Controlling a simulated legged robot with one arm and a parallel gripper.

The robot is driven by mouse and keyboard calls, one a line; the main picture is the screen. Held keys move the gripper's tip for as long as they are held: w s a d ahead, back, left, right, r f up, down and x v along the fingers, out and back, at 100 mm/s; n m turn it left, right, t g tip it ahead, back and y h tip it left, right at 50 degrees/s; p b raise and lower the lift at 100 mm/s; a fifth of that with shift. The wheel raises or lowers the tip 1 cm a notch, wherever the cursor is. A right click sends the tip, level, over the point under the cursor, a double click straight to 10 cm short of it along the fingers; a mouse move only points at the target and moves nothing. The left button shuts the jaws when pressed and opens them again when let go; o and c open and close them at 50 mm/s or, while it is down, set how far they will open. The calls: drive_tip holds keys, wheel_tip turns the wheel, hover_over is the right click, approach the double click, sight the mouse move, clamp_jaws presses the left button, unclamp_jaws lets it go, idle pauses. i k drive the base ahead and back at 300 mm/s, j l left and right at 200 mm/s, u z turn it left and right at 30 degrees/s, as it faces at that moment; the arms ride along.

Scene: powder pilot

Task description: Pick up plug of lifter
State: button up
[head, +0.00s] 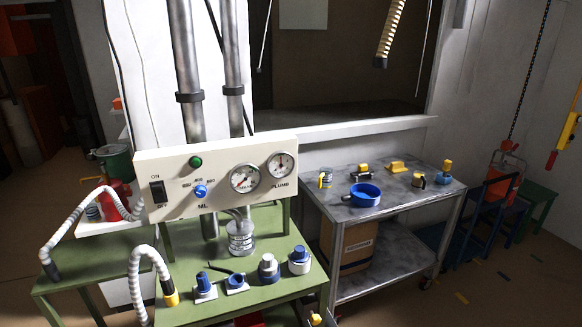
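I cannot tell for certain which part is the lifter's plug. A red hoist-like body (501,170) hangs on a dark chain at the right, above blue and green stools. A yellow and red handle (566,130) hangs at the far right edge. Small blue and grey plug-like fittings stand on the green table: a blue one (204,285), another with a dark lever (236,281), a grey one (268,267) and a white one with a blue cap (299,259). A hose with a yellow end (170,293) hangs at the table's left.
A control panel (217,178) with two gauges stands over the green table (260,292). A grey metal trolley (400,201) holds a blue ring (365,194) and small yellow parts, with a cardboard box (350,246) below. Open floor (485,295) lies at the lower right.

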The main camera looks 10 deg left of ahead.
sight(204, 285)
drive_tip(key=u, duration=1.45)
